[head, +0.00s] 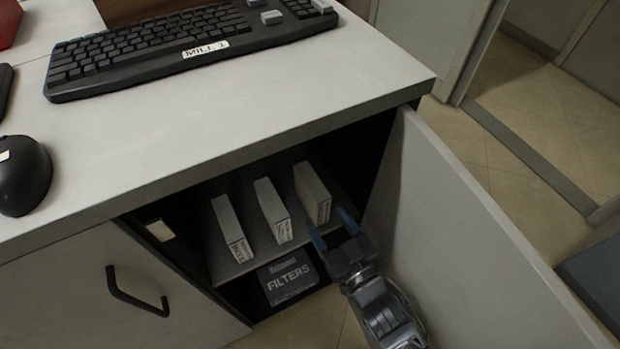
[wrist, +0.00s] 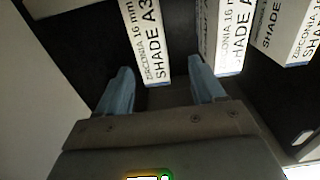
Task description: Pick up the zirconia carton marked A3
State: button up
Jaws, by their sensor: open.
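Three white cartons stand upright side by side on a shelf inside the open cabinet. The carton marked "ZIRCONIA 16 mm SHADE A3" (wrist: 150,45) is in the wrist view, ahead of the gap between my fingers and nearer the left one. It appears to be the rightmost carton (head: 313,190) in the head view, the one nearest the door. My gripper (head: 329,220) is open and empty, just in front of that carton; its fingers also show in the wrist view (wrist: 163,78). I cannot tell whether a finger touches the carton.
The middle carton (head: 272,210) and left carton (head: 232,228) stand left of A3; their full shade marks are unclear. A dark "FILTERS" box (head: 287,278) sits below the shelf. The open door (head: 470,240) is close on my gripper's right. The desktop (head: 230,120) overhangs the cabinet.

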aim_at(324, 207)
jog(key=x, duration=0.4)
jog(key=d+x, duration=0.1)
jog(key=x, duration=0.2)
jog(key=shift+w+r+p, duration=0.25)
jog(key=shift+r+p, duration=0.1)
jog(key=shift+p, duration=0.05)
jog(key=shift+w+a, duration=0.25)
jog(key=shift+w, duration=0.25)
jog(key=shift+c, duration=0.3)
grip_shut()
